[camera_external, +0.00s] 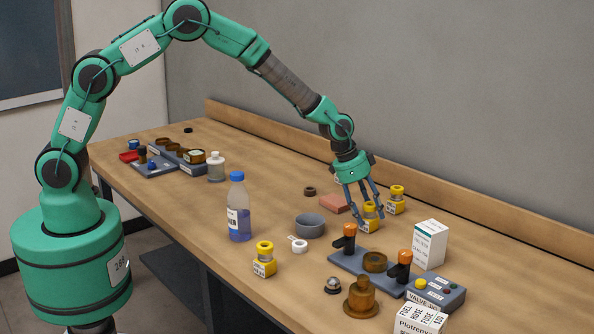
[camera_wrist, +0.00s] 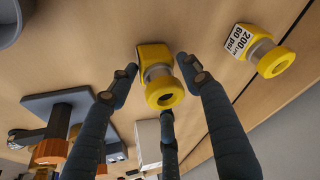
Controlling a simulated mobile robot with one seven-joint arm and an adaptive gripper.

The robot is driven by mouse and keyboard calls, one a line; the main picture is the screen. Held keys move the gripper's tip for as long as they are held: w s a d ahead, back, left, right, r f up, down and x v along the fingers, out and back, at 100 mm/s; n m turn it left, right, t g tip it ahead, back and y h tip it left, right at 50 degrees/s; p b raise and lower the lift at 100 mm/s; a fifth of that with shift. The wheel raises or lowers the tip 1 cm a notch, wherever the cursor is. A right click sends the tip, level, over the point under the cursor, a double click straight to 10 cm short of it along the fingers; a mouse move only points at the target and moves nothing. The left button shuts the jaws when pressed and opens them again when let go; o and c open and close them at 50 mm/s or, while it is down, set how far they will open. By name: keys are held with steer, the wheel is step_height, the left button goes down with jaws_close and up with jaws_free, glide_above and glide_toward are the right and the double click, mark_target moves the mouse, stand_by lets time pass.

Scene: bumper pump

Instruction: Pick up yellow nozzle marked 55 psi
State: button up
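A yellow nozzle (camera_external: 371,222) with a silver neck and yellow ring stands on the bench beneath my gripper (camera_external: 366,212). In the wrist view this nozzle (camera_wrist: 155,62) sits between the fingers of my gripper (camera_wrist: 158,80), which are open around it with small gaps showing. Its marking cannot be read.
A pink block (camera_external: 335,203) and a dark ring (camera_external: 309,191) lie left of my gripper. A grey bowl (camera_external: 310,226), white-capped ring (camera_external: 299,246) and blue bottle (camera_external: 238,210) stand further left. A valve base with orange-topped posts (camera_external: 345,262) and a white box (camera_external: 431,243) stand in front.

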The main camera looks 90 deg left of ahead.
jaws_close()
steer(key=shift+r, duration=0.1)
step_height(320, 180, up, 10)
steer(key=shift+f+p, duration=0.1)
steer(key=shift+p, duration=0.75)
